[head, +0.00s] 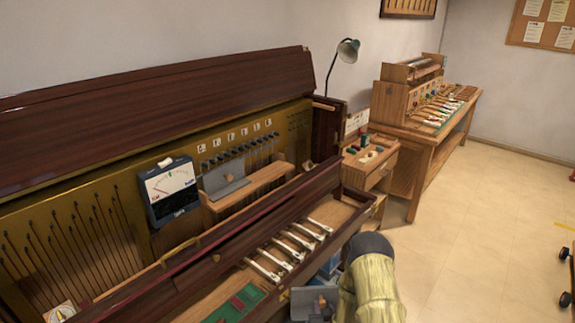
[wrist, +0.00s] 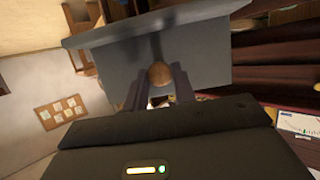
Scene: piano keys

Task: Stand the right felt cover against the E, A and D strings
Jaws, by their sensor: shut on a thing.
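The felt cover in my gripper is a grey panel with a round wooden knob (wrist: 159,73); it fills the upper middle of the wrist view (wrist: 215,58). My gripper (wrist: 157,86) is shut on the knob. In the head view the held cover (head: 300,304) shows at the bottom edge, low in front of the piano and apart from the strings; my arm partly hides it. Another grey cover (head: 221,176) stands on the wooden ledge (head: 250,190) against the left strings. The strings to its right (head: 262,152) are bare. Their letter labels (head: 236,135) are too small to read.
A meter (head: 170,189) hangs left of the ledge. The piano's dark front rail (head: 245,233) and a row of white key levers (head: 290,248) lie between the held cover and the strings. A small drawer cabinet (head: 365,165) and lamp (head: 346,50) stand at right. The right floor is mostly clear.

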